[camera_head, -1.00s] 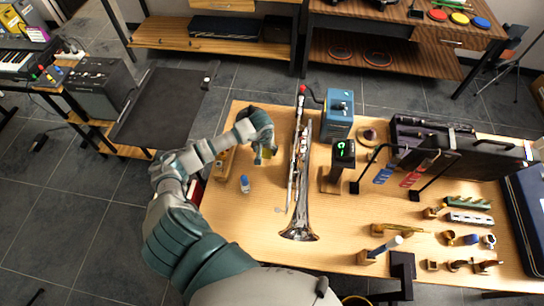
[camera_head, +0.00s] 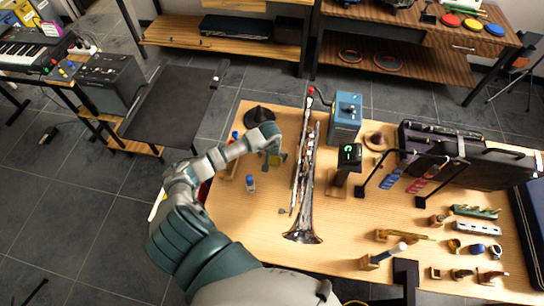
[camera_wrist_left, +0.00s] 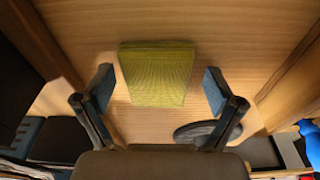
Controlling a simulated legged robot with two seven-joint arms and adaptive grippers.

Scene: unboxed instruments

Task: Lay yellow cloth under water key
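A silver trumpet (camera_head: 303,190) lies lengthwise on the wooden table, bell toward me. Its water key is too small to make out. My left gripper (camera_head: 274,157) is above the table just left of the trumpet. The folded yellow cloth (camera_wrist_left: 157,75) lies on the wood in the left wrist view, ahead of and between the spread fingers of my left gripper (camera_wrist_left: 158,92). The fingers are apart from it on both sides. In the head view only a bit of yellow shows by the fingers. My right gripper is not in view.
A blue-capped bottle (camera_head: 250,184) stands left of the trumpet. A black round-based object (camera_head: 259,115) is behind my gripper. A blue box (camera_head: 345,117) and a tuner on a stand (camera_head: 347,160) stand right of the trumpet. The table's front left is clear.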

